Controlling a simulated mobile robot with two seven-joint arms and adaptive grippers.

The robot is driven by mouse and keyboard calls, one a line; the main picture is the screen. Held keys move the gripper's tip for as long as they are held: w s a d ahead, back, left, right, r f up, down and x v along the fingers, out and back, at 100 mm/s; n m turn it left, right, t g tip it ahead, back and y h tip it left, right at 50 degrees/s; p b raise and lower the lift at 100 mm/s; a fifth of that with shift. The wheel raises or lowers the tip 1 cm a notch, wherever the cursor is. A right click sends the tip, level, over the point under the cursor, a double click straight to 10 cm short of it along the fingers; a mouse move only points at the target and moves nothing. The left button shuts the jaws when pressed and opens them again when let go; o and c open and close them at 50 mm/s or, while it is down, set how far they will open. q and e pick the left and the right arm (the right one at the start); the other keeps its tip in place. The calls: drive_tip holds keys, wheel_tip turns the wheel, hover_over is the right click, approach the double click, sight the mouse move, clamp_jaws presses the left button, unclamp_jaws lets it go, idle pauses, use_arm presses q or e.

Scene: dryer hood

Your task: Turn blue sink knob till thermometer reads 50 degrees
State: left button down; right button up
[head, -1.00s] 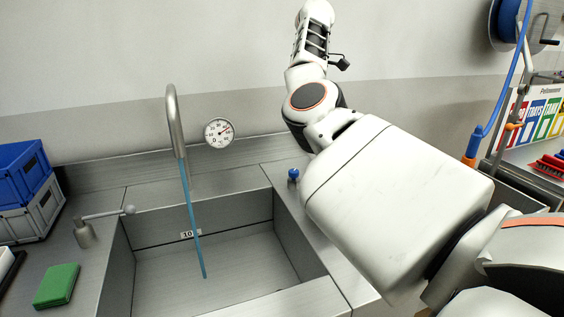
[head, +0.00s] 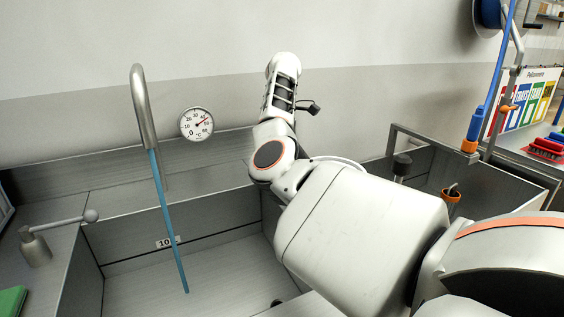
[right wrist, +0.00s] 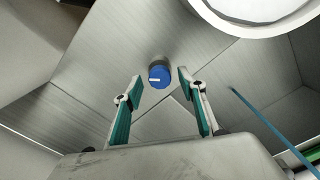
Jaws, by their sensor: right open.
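The blue knob (right wrist: 159,75) shows in the right wrist view with a white mark on its face; in the head view it is not visible. My right gripper (right wrist: 159,84) is open, with its two teal-padded fingers on either side of the knob's near side. I cannot tell whether the fingers touch it. The round thermometer (head: 197,123) is on the wall behind the sink. Its needle points up and right; the exact reading is too small to tell. The tap (head: 143,105) runs a blue stream (head: 167,220) into the steel sink (head: 125,285). My left gripper is not in view.
A lever handle (head: 60,228) stands on the left counter, near a green block (head: 10,301). My right arm covers the sink's right side. Farther right are a second steel basin (head: 425,155), a blue hose sprayer (head: 474,128) and red brushes (head: 545,147).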

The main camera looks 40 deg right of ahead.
drive_tip(key=shift+f, duration=0.2)
drive_tip(key=c, duration=1.1)
drive_tip(key=shift+r+n+p, duration=0.2)
drive_tip(key=shift+n+p, duration=0.15)
drive_tip(key=shift+n, duration=0.15)
drive_tip(key=shift+r+n+p, duration=0.2)
drive_tip(key=shift+n+p, duration=0.6)
drive_tip(key=shift+n, duration=0.4)
drive_tip(key=shift+f+n, duration=0.1)
drive_tip(key=shift+n, duration=0.4)
drive_tip(key=shift+f+n+p, duration=0.15)
drive_tip(key=shift+n+p, duration=0.15)
drive_tip(key=shift+p, duration=0.05)
drive_tip(key=shift+f, duration=0.15)
drive_tip(key=o, duration=1.1)
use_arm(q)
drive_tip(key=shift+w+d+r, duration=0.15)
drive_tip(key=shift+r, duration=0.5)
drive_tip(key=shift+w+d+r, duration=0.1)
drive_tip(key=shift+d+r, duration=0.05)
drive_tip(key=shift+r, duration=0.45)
use_arm(e)
wheel_tip(320, 180, up, 12)
